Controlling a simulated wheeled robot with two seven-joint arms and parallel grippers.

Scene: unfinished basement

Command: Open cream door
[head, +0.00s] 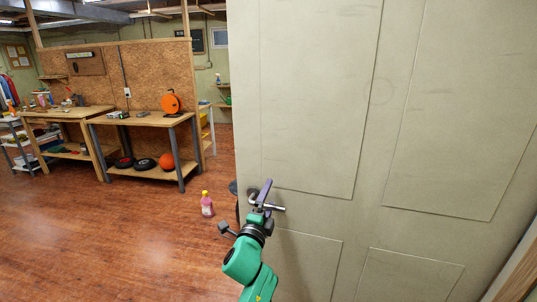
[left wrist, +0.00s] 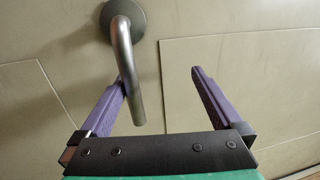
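The cream door (head: 310,95) fills the right of the head view, a panelled leaf with faint scuffs. It stands ajar, with the room showing past its left edge. Its metal lever handle (head: 279,208) is near that edge. My left gripper (head: 264,196) is at the handle. In the left wrist view, the left gripper (left wrist: 160,76) has its purple fingers wide apart. The lever handle (left wrist: 121,55) reaches between them, close against the left finger; I cannot tell if they touch. The right finger is clear of it. My right gripper is in neither view.
A pink bottle (head: 207,204) stands on the wood floor (head: 110,235) left of the door. Workbenches (head: 145,120) line a chipboard partition (head: 150,70) farther back. Brown wooden trim (head: 519,277) shows at the lower right. The floor at left is clear.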

